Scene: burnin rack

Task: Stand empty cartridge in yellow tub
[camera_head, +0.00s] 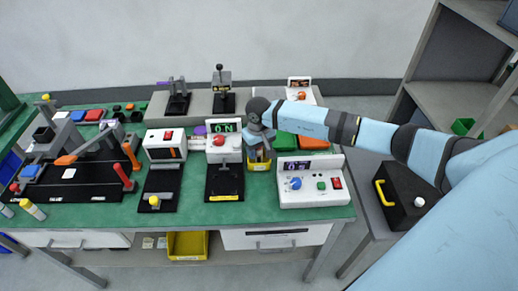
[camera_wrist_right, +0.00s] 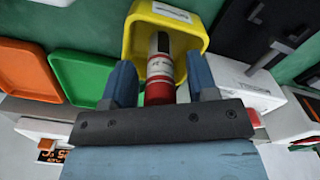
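The yellow tub (camera_head: 260,164) is on the green bench, partly hidden under my right gripper (camera_head: 262,143) in the head view. In the right wrist view the tub (camera_wrist_right: 133,42) is open towards the camera. A red and white cartridge with a dark end (camera_wrist_right: 160,70) is inside it, its red end towards my gripper. My right gripper (camera_wrist_right: 160,83) has its two blue fingers on either side of the cartridge, with a visible gap on each side. I cannot tell whether the cartridge's hidden end rests on the tub floor. My left gripper is not in view.
A white console with a blue knob (camera_head: 311,183) is just right of the tub. A white press-like device with a green display (camera_head: 224,150) is close on its left. Green (camera_wrist_right: 85,76) and orange (camera_wrist_right: 25,72) trays lie beside the tub. Another yellow bin (camera_head: 187,245) is below the bench.

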